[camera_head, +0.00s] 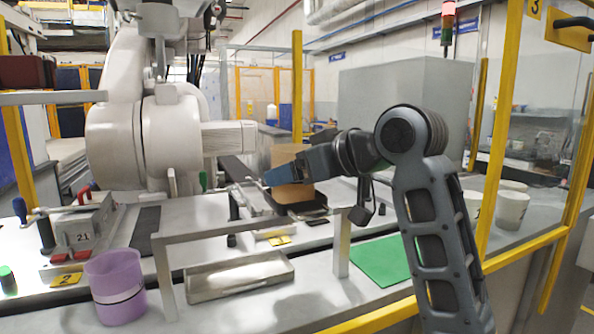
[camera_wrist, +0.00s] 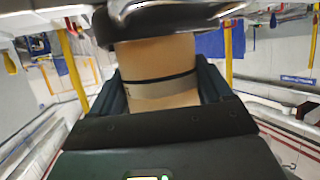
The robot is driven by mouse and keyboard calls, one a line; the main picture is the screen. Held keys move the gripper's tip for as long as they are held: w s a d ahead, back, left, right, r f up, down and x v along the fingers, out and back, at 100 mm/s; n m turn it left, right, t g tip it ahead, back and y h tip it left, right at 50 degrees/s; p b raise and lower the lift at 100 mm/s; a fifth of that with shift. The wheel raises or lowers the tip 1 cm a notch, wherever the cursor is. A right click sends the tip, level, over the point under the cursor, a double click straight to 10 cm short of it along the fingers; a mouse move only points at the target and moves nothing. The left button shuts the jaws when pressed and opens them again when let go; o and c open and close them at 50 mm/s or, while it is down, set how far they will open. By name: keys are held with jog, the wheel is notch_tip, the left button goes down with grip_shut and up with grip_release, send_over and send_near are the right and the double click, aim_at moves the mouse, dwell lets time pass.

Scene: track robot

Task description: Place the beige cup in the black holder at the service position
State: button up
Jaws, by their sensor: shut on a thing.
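The beige cup (camera_head: 286,155) is upright in my gripper (camera_head: 284,174), whose blue fingers close around its side. The black holder (camera_head: 305,211) is directly below, and the cup's lower end overlaps its rim in the head view. In the wrist view the beige cup (camera_wrist: 158,58), with a grey and black band, sits between the two fingers (camera_wrist: 160,90). The black holder (camera_wrist: 165,28) covers the end of the cup there. I cannot tell whether the cup rests on the holder's floor.
A purple cup (camera_head: 115,287) stands at the front left beside a metal tray (camera_head: 238,276) and a metal frame (camera_head: 162,275). A green mat (camera_head: 382,260) lies at right. A large white robot arm (camera_head: 150,135) is behind.

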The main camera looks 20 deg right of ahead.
jog(key=shift+f, duration=0.15)
jog(key=o, duration=1)
jog(key=shift+c, duration=0.2)
jog(key=shift+s+r, duration=0.1)
jog(key=shift+r, duration=0.15)
jog(key=v, duration=1.2)
jog(key=shift+d+f, duration=0.1)
